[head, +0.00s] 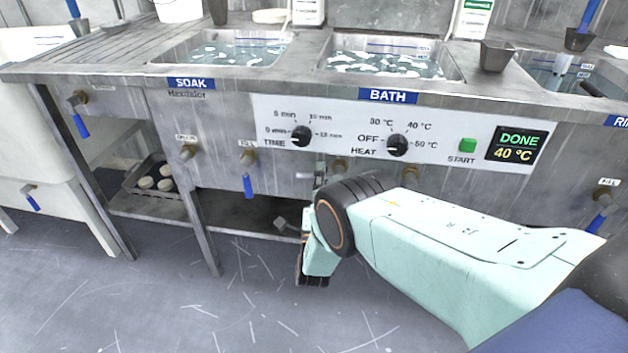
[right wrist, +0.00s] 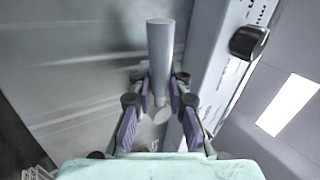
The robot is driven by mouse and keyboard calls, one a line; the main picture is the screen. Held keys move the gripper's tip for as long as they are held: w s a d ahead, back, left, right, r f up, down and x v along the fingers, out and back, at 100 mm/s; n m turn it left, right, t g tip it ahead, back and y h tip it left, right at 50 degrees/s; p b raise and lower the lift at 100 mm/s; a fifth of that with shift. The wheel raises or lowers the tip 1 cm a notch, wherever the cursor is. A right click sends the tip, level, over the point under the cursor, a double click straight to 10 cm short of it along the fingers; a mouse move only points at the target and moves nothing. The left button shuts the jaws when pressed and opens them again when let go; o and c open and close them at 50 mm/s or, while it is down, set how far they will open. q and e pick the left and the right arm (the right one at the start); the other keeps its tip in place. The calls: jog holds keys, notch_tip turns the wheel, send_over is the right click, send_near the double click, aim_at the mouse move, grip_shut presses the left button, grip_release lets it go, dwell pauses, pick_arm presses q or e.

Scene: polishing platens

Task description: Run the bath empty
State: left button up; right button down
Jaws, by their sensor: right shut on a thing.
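The bath (head: 385,65) is the middle basin, above the blue BATH sign. It holds water with white foam patches. My right gripper (head: 319,178) is below the control panel, in front of the bath's left valve (head: 339,165), partly hidden by my wrist. In the right wrist view my right gripper (right wrist: 160,84) is shut on a grey round handle (right wrist: 160,48), its fingers on both sides. The drain outlet is not visible. My left gripper is not in view.
The panel display (head: 516,146) reads DONE, 40 °C. The soak basin (head: 225,48) is at left and a rinse basin (head: 570,75) at right. A blue-handled fill valve (head: 247,172) hangs left of my gripper. A tray of round pieces (head: 150,182) stands on the lower shelf.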

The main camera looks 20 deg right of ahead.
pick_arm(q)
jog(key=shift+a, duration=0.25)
pick_arm(e)
jog(key=shift+s+a+f, duration=0.1)
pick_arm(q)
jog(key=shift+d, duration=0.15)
pick_arm(e)
jog(key=c, duration=1.3)
grip_release()
jog(key=shift+m, duration=0.3)
jog(key=shift+r, duration=0.2)
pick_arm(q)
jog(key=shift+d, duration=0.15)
pick_arm(e)
jog(key=shift+n, duration=0.4)
